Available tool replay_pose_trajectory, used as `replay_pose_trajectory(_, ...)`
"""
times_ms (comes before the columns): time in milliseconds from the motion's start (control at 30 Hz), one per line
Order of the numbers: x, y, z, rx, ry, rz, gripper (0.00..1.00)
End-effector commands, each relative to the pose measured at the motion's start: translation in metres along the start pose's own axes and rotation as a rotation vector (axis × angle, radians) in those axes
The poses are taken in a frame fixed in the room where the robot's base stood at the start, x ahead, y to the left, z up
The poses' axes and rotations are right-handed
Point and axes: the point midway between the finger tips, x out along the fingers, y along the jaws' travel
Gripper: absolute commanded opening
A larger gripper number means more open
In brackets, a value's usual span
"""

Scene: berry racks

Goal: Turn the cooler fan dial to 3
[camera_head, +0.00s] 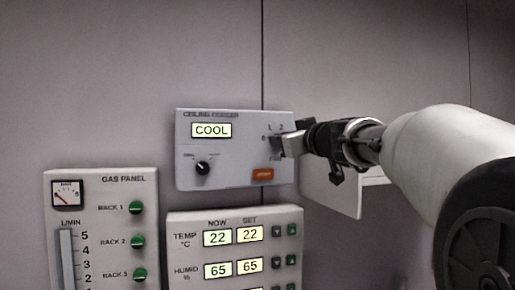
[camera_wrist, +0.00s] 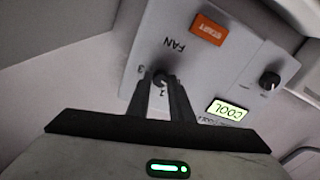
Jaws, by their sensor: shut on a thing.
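The ceiling cooler panel (camera_head: 235,178) is a pale grey box on the wall, with a lit display (camera_head: 211,130) reading COOL. Its fan dial (camera_wrist: 161,74) is a small dark round knob above the FAN label in the head view. My gripper (camera_head: 279,144) comes in from the right and is shut on the fan dial, with a dark finger on either side of it in the wrist view. The numeral 3 (camera_wrist: 141,70) shows beside the dial there. The fingers cover most of the dial, so I cannot tell which number it points to.
A black mode knob (camera_head: 202,168) and an orange START button (camera_head: 263,174) are on the same panel. The gas panel (camera_head: 100,210) and the temperature and humidity panel (camera_head: 190,218) are below. A white shelf-like piece (camera_head: 340,195) sticks out under my arm.

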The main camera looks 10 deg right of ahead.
Motion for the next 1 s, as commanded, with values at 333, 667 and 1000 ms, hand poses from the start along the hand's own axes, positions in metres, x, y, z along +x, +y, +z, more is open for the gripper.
replay_pose_trajectory(333,0.0,-0.002,0.0044,0.317,0.032,0.013,0.0)
replay_pose_trajectory(667,0.0001,-0.002,0.0032,0.63,0.057,0.026,0.0)
replay_pose_trajectory(1000,0.0,-0.0022,0.0015,0.953,0.084,0.04,0.0)
